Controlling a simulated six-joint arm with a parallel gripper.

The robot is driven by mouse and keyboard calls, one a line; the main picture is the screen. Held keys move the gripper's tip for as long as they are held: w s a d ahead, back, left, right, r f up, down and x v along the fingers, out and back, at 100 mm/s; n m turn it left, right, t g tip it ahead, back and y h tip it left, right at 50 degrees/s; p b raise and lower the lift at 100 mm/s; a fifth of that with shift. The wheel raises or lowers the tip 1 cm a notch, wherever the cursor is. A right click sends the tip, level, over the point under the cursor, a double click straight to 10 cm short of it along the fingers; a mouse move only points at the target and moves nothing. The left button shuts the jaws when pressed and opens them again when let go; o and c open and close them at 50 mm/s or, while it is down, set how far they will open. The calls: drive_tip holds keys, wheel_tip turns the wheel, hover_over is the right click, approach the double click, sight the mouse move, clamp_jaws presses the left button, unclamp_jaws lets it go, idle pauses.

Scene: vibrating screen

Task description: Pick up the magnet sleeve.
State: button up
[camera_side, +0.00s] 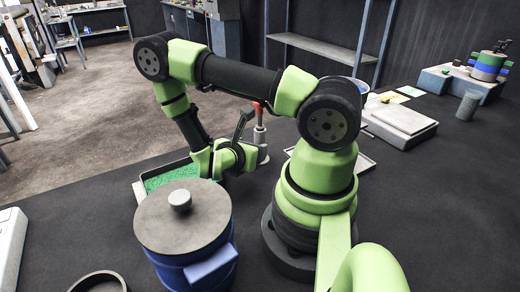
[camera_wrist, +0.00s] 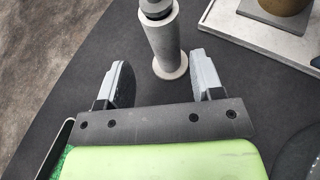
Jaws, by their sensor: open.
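The likely magnet sleeve is a grey upright cylinder with a wider round foot and a darker top (camera_wrist: 164,44). It stands on the dark surface in the wrist view, ahead of my gripper (camera_wrist: 158,62), roughly in line with the gap between its fingers. My gripper is open and empty, with one finger on each side. In the side view the sleeve (camera_side: 260,134) shows a red part near its top and stands beside my gripper (camera_side: 246,146). My gripper partly hides it there, and I cannot tell whether they touch.
A tray of green granules (camera_side: 142,192) lies below and left of my gripper. A blue drum with a grey lid (camera_side: 178,250) stands in front. In the wrist view, a pale-rimmed tray (camera_wrist: 225,37) holding a round object lies right of the sleeve.

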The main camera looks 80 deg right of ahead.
drive_tip(key=x, duration=0.5)
drive_tip(key=shift+s+r, duration=0.15)
drive_tip(key=shift+s, duration=0.2)
drive_tip(key=c, duration=1)
